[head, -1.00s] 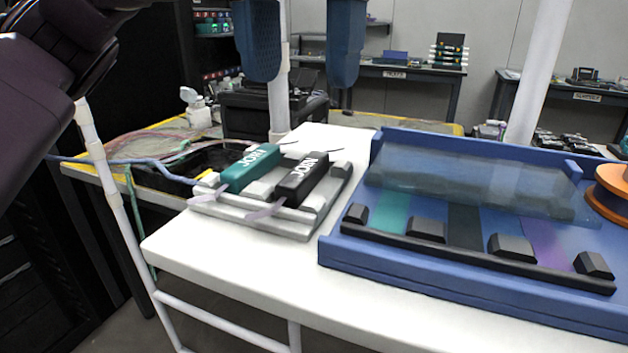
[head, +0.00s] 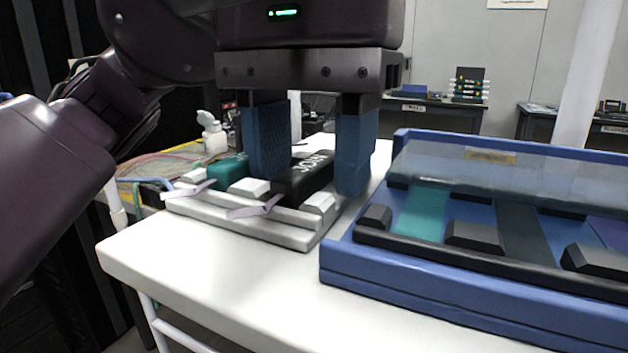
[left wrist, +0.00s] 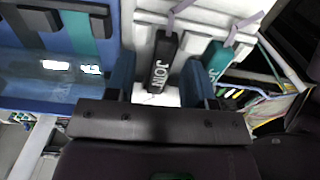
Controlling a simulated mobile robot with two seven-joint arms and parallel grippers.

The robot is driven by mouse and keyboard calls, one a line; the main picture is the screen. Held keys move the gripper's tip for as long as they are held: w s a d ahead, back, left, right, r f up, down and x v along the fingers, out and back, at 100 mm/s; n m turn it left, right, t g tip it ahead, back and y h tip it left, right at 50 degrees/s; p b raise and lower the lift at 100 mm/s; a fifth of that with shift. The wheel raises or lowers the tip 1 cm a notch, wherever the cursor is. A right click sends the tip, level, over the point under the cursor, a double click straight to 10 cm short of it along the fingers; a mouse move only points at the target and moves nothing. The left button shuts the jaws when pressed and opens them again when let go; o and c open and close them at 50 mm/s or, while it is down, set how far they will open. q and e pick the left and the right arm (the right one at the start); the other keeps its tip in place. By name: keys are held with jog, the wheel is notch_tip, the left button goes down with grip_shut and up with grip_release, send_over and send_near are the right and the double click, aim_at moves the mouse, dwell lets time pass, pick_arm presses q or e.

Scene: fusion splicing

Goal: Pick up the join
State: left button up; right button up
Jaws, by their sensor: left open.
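A black join (head: 304,180) with white lettering lies in a light grey holder (head: 285,229) on the white table. A teal join (head: 228,172) lies beside it on the left, partly hidden by my finger. My left gripper (head: 309,186) points down and is open, one blue finger on each side of the black join. The left wrist view also shows the black join (left wrist: 162,62) between the open fingers, and the teal join (left wrist: 216,60) outside them. I cannot tell whether a finger touches the black join. My right gripper is not in view.
A blue tray (head: 338,275) with a clear lid and coloured strips stands close to the right of the holder. The table's front left (head: 200,275) is clear. A white bottle (head: 212,137) and cables stand behind on the left.

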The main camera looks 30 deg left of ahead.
pick_arm(q)
grip_shut()
jog(key=shift+r, duration=0.1)
